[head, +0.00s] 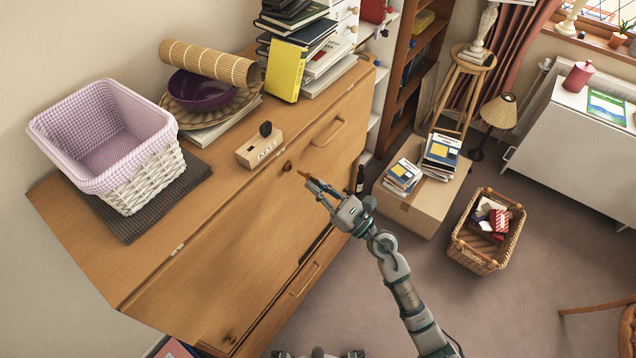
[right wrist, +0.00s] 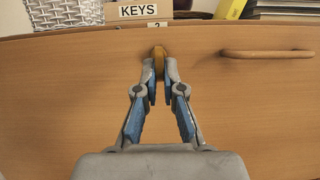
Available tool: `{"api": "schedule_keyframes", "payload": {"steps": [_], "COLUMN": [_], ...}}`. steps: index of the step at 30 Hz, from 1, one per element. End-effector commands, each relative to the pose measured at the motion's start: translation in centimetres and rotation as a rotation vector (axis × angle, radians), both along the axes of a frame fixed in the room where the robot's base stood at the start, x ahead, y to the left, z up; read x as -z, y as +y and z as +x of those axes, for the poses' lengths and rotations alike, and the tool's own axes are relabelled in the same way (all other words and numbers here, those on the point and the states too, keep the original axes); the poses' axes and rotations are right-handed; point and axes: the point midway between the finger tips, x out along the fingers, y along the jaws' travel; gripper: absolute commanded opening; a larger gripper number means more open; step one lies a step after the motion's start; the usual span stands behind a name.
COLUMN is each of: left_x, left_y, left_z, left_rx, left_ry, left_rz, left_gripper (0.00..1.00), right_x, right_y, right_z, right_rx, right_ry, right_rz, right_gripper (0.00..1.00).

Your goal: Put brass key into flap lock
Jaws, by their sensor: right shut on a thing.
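My right gripper (head: 313,185) is shut on the brass key (head: 303,174). In the right wrist view the key (right wrist: 159,54) shows as a small golden piece between the fingertips (right wrist: 159,72), pointing toward the wooden flap (right wrist: 75,85). In the head view a small dark round lock (head: 287,166) sits near the upper edge of the bureau flap (head: 240,235). The key appears just right of it; I cannot tell whether they touch. In the right wrist view the lock cannot be made out. My left gripper is not in view.
A wooden KEYS block (head: 260,149) with a dark-headed piece in it stands on the bureau top. A wooden bar handle (head: 328,132) is right of the lock. A lined basket (head: 125,160) and stacked books (head: 288,70) occupy the top.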

Motion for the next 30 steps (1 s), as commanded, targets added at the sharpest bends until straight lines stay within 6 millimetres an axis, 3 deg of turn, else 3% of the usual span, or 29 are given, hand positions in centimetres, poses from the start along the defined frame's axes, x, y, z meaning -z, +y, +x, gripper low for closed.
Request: {"api": "schedule_keyframes", "payload": {"steps": [30], "left_x": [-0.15], "left_y": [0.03], "left_z": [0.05], "left_rx": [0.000], "left_ry": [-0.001], "left_rz": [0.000], "left_gripper": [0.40], "right_x": [-0.04], "right_y": [1.01], "right_z": [0.26], "right_rx": [0.000], "right_ry": [-0.001], "right_rz": [0.001], "right_gripper": [0.00]}}
